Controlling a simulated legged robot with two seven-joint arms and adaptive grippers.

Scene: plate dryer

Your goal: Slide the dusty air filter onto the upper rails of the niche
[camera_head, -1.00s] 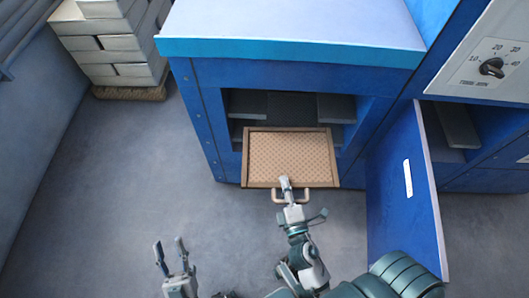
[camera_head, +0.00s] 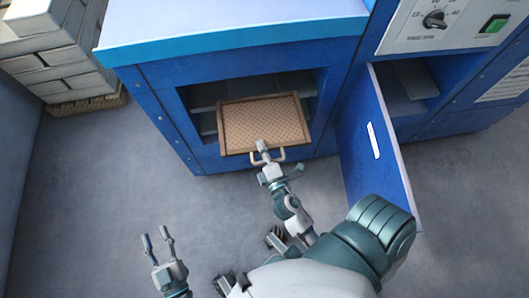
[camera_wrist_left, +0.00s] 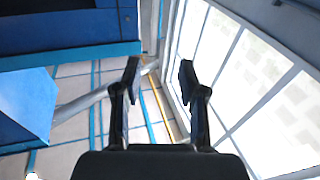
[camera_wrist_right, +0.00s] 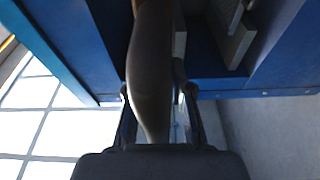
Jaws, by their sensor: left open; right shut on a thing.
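The air filter (camera_head: 264,123), a tan panel with a brown frame and a dotted mesh, sits at the mouth of the niche (camera_head: 190,98) in the blue cabinet. Its far part is within the opening and its near edge with the handle (camera_head: 281,156) sticks out. It looks slightly turned. My right gripper (camera_head: 262,150) is shut on the filter's handle. In the right wrist view the handle (camera_wrist_right: 150,70) runs large between the fingers. Grey rails (camera_head: 205,121) show inside the niche beside the filter; how the filter's edges meet them is hidden. My left gripper (camera_head: 158,244) is open and empty above the floor, left of the filter.
An open blue door (camera_head: 375,150) stands right of the niche, close to my right arm. A control panel with a knob (camera_head: 434,19) is at the upper right. Stacked pale boxes (camera_head: 45,50) stand at the upper left. The floor (camera_head: 95,190) in front is clear.

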